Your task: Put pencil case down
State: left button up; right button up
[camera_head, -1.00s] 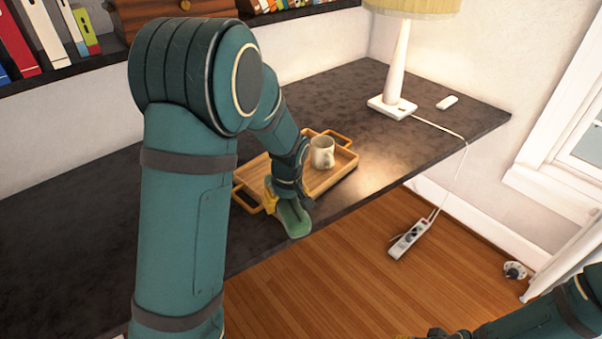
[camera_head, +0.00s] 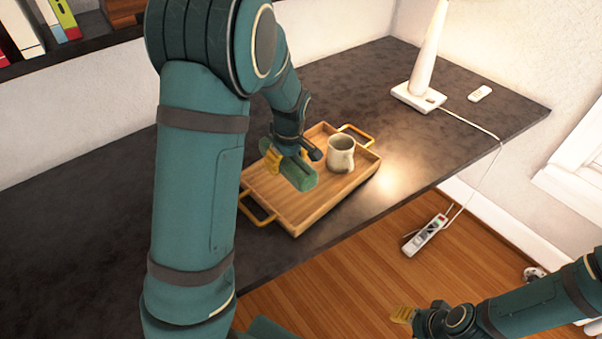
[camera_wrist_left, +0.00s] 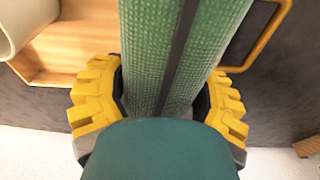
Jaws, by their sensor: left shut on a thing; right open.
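The green pencil case (camera_head: 299,174) is held in my left gripper (camera_head: 287,160), over the wooden tray (camera_head: 310,216) on the dark desk. In the left wrist view the green woven case with a dark zip strip (camera_wrist_left: 180,50) lies between the yellow fingers of my left gripper (camera_wrist_left: 160,100), which are shut on it. Whether the case touches the tray floor I cannot tell. A pale mug (camera_head: 341,155) stands in the tray, right of the case. My right gripper (camera_head: 403,313) is open and empty, above the floor at the bottom right.
The tray has yellow handles (camera_head: 257,207). A white lamp (camera_head: 420,95) and a small white device (camera_head: 480,93) stand at the desk's far right. A cable runs down to a power strip (camera_head: 425,236) on the floor. The desk's left part is clear.

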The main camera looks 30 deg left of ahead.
pick_arm(q)
jog(key=b, duration=0.1)
send_over(287, 189)
jog(key=f, duration=0.4)
jog(key=shift+s+d+f, duration=0.15)
jog(key=shift+d+f, duration=0.05)
jog(key=shift+f, duration=0.15)
jog(key=shift+f+b, duration=0.7)
jog(key=shift+f, duration=1.4)
jog(key=shift+r, duration=0.1)
jog(key=o, duration=1.3)
jog(key=shift+o, duration=0.2)
